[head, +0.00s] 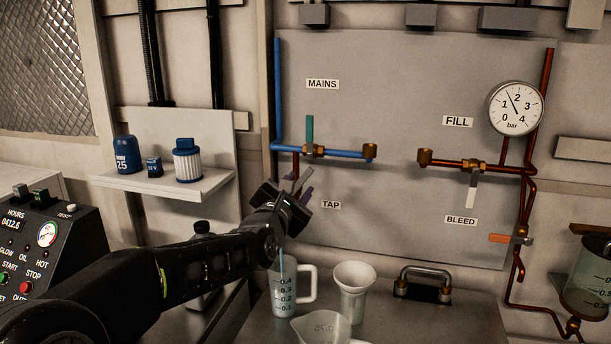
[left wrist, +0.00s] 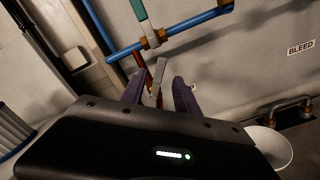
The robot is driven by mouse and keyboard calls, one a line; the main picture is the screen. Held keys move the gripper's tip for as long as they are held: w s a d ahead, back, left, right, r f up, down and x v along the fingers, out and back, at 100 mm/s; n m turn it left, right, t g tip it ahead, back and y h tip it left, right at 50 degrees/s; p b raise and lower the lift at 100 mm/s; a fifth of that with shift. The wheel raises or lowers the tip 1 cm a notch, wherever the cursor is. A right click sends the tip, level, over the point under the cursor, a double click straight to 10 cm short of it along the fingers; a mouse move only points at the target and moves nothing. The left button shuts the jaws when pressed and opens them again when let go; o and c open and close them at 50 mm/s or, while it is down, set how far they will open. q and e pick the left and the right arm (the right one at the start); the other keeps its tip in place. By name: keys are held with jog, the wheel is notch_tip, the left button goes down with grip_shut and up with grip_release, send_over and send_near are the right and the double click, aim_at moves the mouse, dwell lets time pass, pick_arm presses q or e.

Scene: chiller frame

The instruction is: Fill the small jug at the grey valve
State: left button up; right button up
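A clear small jug (head: 284,296) with a white handle and marks up to 0.4 stands upright on the bench, below the TAP label's left side. A thin pale blue line, seemingly a stream of water, runs down into its mouth. The level inside is hard to read. My left gripper (head: 299,190) is up at the tap, above the jug. In the left wrist view its two purple fingers (left wrist: 160,92) stand apart, with the grey valve lever (left wrist: 158,76) upright between them. Whether either finger touches it is unclear. My right gripper is out of view.
A white funnel (head: 354,288) stands right of the jug, and another measuring jug (head: 323,327) is in front. An orange lever (head: 500,238) is at right. The shelf (head: 165,184) holds blue containers.

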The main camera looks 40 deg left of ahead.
aim_at(305, 177)
pick_arm(q)
jog(key=p+x, duration=0.1)
jog(key=x, duration=0.4)
jog(key=shift+w+p, duration=0.15)
jog(key=shift+p, duration=0.25)
jog(key=shift+w+a, duration=0.3)
jog(key=shift+w, duration=0.35)
jog(key=shift+c, duration=0.5)
grip_shut()
